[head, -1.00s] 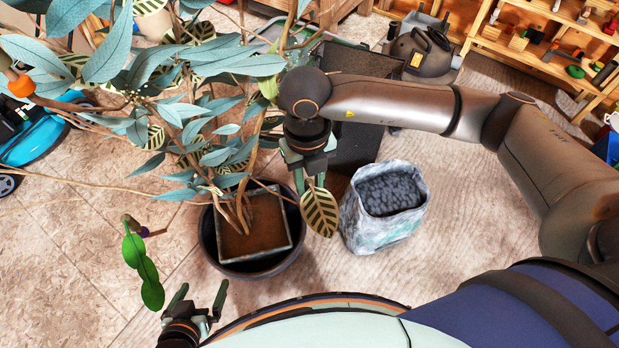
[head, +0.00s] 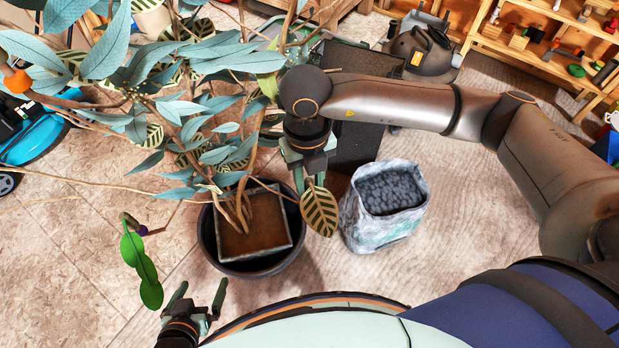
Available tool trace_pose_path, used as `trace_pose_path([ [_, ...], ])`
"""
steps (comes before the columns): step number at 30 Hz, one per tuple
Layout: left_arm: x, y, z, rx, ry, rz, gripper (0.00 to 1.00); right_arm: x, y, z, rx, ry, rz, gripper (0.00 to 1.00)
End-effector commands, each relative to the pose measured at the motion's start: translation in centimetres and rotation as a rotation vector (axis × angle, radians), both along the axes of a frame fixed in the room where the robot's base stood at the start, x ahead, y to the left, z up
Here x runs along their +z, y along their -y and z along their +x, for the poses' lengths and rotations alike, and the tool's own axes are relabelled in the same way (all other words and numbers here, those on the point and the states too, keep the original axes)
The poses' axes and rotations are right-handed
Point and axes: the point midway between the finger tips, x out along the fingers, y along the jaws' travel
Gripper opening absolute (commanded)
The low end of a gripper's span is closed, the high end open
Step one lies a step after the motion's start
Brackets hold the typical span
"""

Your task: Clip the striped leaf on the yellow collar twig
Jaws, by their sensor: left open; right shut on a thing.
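A striped leaf (head: 320,212), dark green with cream bands, hangs tip down at my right gripper (head: 311,182). That gripper points down in front of the plant's right side and is shut on this leaf near its upper end. My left gripper (head: 200,300) is low in the view, open and empty, apart from the plant. An orange collar (head: 17,81) shows on a twig at far left, and a purple collar (head: 143,230) beside a twig with green leaves (head: 139,262). I cannot make out a yellow collar. More striped leaves (head: 155,136) sit among the blue-green leaves.
The plant stands in a dark round pot (head: 210,255). A bag of dark pebbles (head: 349,232) stands to its right. A turquoise machine (head: 38,146) is at the left, a dark canister (head: 420,55) at the back, wooden shelves (head: 550,50) at upper right. Floor at lower left is clear.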

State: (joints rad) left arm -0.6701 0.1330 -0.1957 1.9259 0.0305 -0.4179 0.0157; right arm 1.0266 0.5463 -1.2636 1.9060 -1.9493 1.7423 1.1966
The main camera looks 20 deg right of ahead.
Motion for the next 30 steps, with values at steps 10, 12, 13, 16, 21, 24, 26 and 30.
trace_pose_path([
  [10,-0.14,-0.07,0.06,0.0,0.001,0.001,1.0,-0.13,0.0,0.0,0.0,0.0,0.0,0.52],
  [12,-0.12,-0.07,0.07,0.0,0.001,0.001,1.0,-0.13,-0.01,0.0,0.0,0.0,0.0,0.6],
  [13,-0.11,-0.07,0.07,0.0,0.002,0.001,1.0,-0.13,0.0,0.0,0.0,0.0,0.0,0.64],
  [16,-0.05,-0.06,0.11,0.0,0.003,0.001,1.0,-0.14,0.0,0.0,0.0,0.0,0.0,0.66],
  [21,0.07,-0.03,0.18,0.0,0.006,0.0,1.0,-0.15,0.0,0.0,0.0,0.0,0.0,0.74],
  [24,0.11,-0.01,0.19,0.0,0.007,-0.001,1.0,-0.15,0.0,0.0,0.0,0.0,0.0,0.85],
  [26,0.12,0.0,0.2,0.0,0.007,-0.001,1.0,-0.15,0.0,-0.01,0.0,0.0,0.0,0.85],
  [30,0.12,0.02,0.19,0.0,0.007,-0.001,1.0,-0.15,0.0,0.0,0.0,0.0,0.0,0.85],
])
